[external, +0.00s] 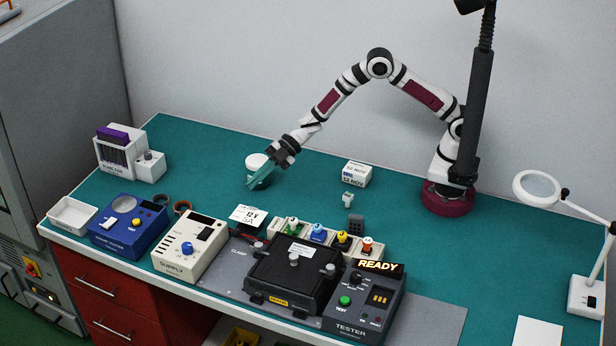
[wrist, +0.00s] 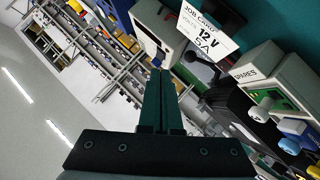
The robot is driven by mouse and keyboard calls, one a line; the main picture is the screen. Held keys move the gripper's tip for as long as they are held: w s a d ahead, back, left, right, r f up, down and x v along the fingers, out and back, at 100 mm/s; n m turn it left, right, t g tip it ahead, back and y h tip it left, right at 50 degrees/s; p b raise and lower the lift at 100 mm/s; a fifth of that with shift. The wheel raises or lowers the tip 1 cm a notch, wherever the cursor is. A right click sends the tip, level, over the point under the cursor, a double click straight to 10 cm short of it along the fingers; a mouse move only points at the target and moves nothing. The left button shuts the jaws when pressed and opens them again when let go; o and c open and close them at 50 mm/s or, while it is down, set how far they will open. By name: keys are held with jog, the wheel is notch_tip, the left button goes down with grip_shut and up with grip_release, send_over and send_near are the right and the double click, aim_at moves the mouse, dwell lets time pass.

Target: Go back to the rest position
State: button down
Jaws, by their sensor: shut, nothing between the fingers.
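The blue unit (external: 128,226), supply (external: 189,247), black clamp fixture (external: 292,276) and tester (external: 362,303) line the front. A job card (external: 247,216) stands behind them. A small white box (external: 356,174) sits right of my gripper. A magnifier lamp (external: 537,188) stands far right.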

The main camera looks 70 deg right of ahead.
jog(key=d+r+m+t+h, duration=0.1)
jog(key=d+r+m+h, duration=0.25)
jog(key=d, duration=0.25)
jog(key=w+d+r+m+t+h, duration=0.1)
jog(key=d+r+m+t+h, duration=0.2)
jog(key=d, duration=0.4)
jog(key=d+r+m+h, duration=0.2)
jog(key=d+r+m, duration=0.15)
jog(key=d, duration=0.25)
jog(key=s+d+r+m+g+h, duration=0.1)
jog(key=s+d+m+g+h, duration=0.25)
jog(key=s+d+m, duration=0.6)
jog(key=s+f+m+g+y, duration=0.1)
jog(key=s+m+g, duration=0.5)
jog(key=s, duration=2.3)
jog(key=shift+a+m+y, duration=0.45)
jog(key=shift+m+y, duration=0.25)
jog(key=shift+m, duration=0.05)
jog(key=shift+g, duration=0.25)
